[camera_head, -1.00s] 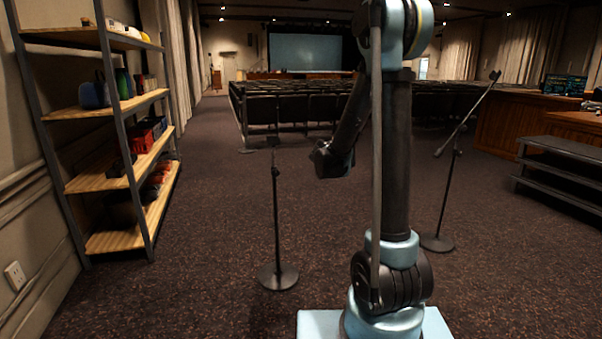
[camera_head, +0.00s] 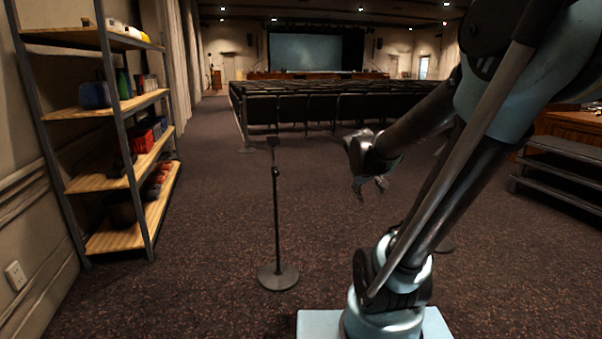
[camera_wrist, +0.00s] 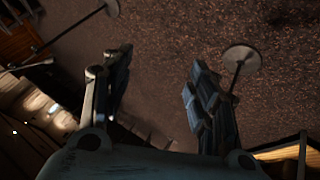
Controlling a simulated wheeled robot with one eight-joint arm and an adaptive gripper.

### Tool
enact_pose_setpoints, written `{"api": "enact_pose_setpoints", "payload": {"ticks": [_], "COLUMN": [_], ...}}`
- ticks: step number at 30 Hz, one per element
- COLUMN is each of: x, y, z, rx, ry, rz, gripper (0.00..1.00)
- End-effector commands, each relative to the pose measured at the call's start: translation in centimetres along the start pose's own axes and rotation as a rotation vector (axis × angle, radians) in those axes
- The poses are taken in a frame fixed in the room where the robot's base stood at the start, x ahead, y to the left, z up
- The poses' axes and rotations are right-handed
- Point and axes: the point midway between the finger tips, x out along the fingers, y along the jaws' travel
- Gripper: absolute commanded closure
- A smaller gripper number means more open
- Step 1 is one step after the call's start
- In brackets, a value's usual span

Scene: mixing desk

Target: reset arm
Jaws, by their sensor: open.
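My gripper (camera_head: 370,187) hangs in the air in the head view, right of the nearer microphone stand, with its fingers pointing down. In the wrist view my gripper (camera_wrist: 157,95) shows two dark fingers spread wide apart. Nothing is between them but carpet seen beyond. My arm leans to the right in the head view, and its upper part runs out of the top of the frame.
A black stand (camera_head: 276,220) with a round base stands left of my arm. A shelf (camera_head: 115,182) with several items lines the left wall. Rows of chairs (camera_head: 330,108) fill the back. Dark steps (camera_head: 560,172) are at the right. Carpet (camera_head: 215,190) between shelf and stand is clear.

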Motion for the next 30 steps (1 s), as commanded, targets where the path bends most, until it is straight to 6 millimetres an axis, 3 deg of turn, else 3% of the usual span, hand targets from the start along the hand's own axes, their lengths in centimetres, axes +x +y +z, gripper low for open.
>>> {"api": "enact_pose_setpoints", "payload": {"ticks": [6,18,24,30], "x": [-2.0,-5.3,-6.3,-6.6], "y": [-1.8,-7.0,-8.9,-9.5], "z": [6.5,16.8,19.6,20.3], "rx": [0.080,0.204,0.237,0.245], "ry": [-0.103,-0.276,-0.327,-0.341], "rz": [-0.093,-0.280,-0.344,-0.361], "gripper": [0.46,0.46,0.46,0.46]}}
